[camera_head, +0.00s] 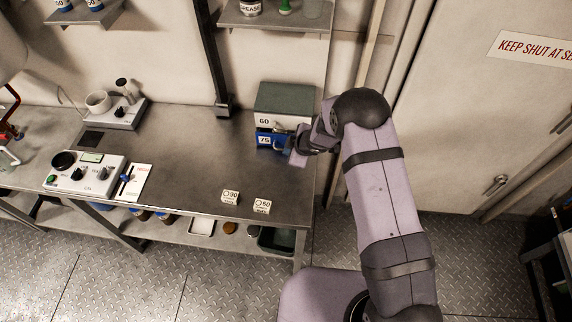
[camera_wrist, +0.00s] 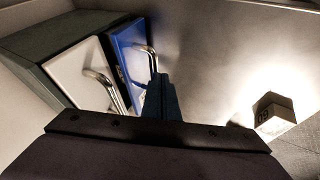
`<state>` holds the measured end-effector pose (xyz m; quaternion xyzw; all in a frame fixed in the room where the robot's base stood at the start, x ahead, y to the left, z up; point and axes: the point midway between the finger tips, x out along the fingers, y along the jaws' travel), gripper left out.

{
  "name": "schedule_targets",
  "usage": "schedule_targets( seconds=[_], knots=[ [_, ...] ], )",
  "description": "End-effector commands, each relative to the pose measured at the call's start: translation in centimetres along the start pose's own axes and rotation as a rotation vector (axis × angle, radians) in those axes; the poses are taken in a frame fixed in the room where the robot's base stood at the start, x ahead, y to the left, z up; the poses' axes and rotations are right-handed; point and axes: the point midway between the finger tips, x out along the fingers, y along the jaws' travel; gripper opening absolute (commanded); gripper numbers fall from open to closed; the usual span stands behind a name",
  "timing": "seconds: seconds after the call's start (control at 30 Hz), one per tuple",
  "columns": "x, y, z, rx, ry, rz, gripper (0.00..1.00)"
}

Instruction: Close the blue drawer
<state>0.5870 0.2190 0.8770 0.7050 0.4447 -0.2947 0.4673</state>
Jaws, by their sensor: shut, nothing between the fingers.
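A small cabinet (camera_head: 284,97) with a grey-green top stands at the right end of the metal bench. Its upper drawer is white, marked 60; the blue drawer (camera_head: 264,139), marked 75, is below it. The wrist view shows the blue drawer (camera_wrist: 127,48) beside the white one, each with a curved metal handle. I cannot tell exactly how far the blue front stands out. My gripper (camera_head: 284,147) is in front of the blue drawer's right part. In the wrist view its shut fingers (camera_wrist: 161,92) are empty beside the blue drawer's handle (camera_wrist: 150,55); contact is unclear.
The white drawer (camera_wrist: 82,72) is close to my fingers. Two small label blocks, marked 90 (camera_head: 230,197) and 60 (camera_head: 262,206), stand at the bench's front edge. A control box (camera_head: 85,173) is at the left. The middle of the bench (camera_head: 180,160) is clear.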

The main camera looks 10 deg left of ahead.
Motion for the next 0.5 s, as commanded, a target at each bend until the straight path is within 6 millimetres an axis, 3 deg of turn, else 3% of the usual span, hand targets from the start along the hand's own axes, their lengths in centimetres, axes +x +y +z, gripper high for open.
schedule_targets(
  seconds=[0.2,0.5],
  knots=[
    [0.2,1.5,-0.2,0.0,0.0,-0.002,0.0],
    [1.0,2.1,0.2,0.0,-0.001,0.001,0.0]
  ],
)
